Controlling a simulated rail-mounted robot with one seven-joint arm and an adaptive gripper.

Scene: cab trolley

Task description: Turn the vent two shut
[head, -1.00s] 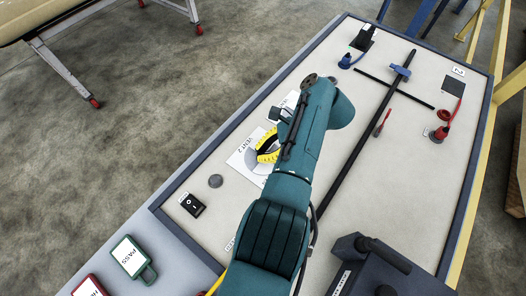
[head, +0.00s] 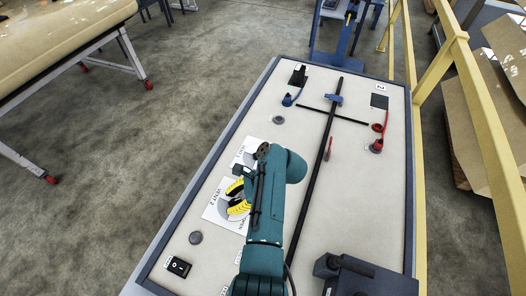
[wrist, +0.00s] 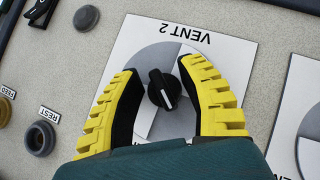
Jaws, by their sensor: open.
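The vent two card (head: 212,213) is a white square on the panel in the head view, partly under my gripper (head: 238,199). In the wrist view the vent two card (wrist: 137,40) appears upside down, with a grey disc and a small black knob (wrist: 164,89) carrying a white pointer line. My gripper (wrist: 162,78) is open there, with one yellow-and-black finger on each side of the knob and a gap to each. The lower part of the card is hidden by my gripper. Whether the fingers reach down to knob height is hard to tell.
Another card (wrist: 308,100) with a grey disc lies to the right in the wrist view. A grey round fitting (wrist: 39,138) marked REST is at the left. In the head view a black rocker switch (head: 178,267) sits near the panel's left edge, and a long black bar (head: 318,160) crosses the panel.

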